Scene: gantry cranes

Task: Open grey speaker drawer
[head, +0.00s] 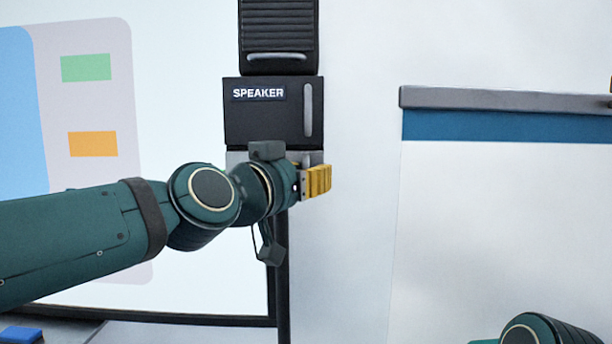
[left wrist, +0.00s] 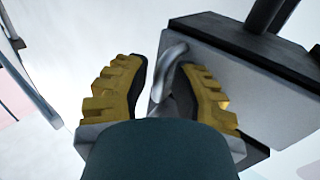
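A dark cabinet labelled SPEAKER (head: 265,122) stands at the upper middle of the head view, with an upright silver handle on its right side. Just below it is a grey front (head: 236,157), mostly hidden behind my left gripper (head: 316,180). In the left wrist view a grey panel (left wrist: 255,92) with dark edges shows at the right. A curved silver handle (left wrist: 170,62) stands out from it. My left gripper (left wrist: 165,90) is open, its yellow fingers on either side of the handle, which lies closer to the right finger. I cannot tell if they touch. My right gripper is out of view.
A dark ribbed unit (head: 278,35) with a handle sits above the cabinet. A dark post (head: 283,290) runs down below. A large screen (head: 100,230) is behind my left arm. A white panel with a blue band (head: 500,127) stands right.

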